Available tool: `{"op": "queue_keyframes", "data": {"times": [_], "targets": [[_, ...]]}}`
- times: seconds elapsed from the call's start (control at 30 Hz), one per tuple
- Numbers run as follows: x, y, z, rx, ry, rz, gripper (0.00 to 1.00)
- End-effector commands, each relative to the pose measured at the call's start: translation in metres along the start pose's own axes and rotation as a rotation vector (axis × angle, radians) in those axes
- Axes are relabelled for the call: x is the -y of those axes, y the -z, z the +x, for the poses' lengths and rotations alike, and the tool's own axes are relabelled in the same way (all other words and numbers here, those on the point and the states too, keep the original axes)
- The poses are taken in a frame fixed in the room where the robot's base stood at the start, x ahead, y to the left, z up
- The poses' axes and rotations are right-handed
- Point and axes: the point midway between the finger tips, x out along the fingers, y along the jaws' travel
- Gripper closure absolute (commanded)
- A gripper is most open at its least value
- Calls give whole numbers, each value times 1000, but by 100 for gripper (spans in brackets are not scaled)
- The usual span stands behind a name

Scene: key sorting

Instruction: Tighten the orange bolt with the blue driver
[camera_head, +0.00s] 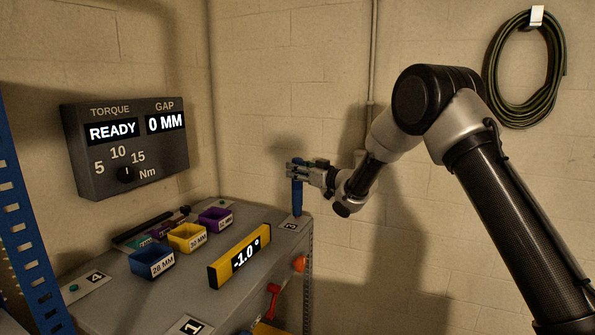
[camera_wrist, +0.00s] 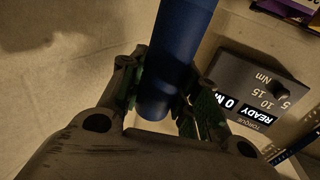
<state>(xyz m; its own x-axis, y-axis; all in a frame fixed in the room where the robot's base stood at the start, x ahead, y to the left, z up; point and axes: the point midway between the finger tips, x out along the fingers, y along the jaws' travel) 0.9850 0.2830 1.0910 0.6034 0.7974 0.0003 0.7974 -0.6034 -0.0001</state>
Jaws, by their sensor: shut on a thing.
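The blue driver (camera_head: 297,199) is upright at the far right corner of the grey bench, just above or on the plate marked 3 (camera_head: 291,226). My gripper (camera_head: 296,170) is shut around its upper part. In the wrist view the blue driver (camera_wrist: 178,45) runs between the two fingers (camera_wrist: 158,95). I cannot tell whether its lower end touches the plate. I cannot clearly identify the orange bolt; whatever is under the driver is hidden. An orange round thing (camera_head: 299,263) shows at the bench's right side.
A wall panel (camera_head: 125,150) reads READY and 0 MM. A hose (camera_head: 525,70) hangs on the wall.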

Motion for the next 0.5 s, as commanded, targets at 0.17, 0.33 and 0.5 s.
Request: {"op": "queue_keyframes", "data": {"times": [0.17,0.33,0.5], "targets": [[0,1,0,-2,0,-1,92],[0,-2,0,-2,0,-1,92],[0,-5,0,-2,0,-1,92]]}}
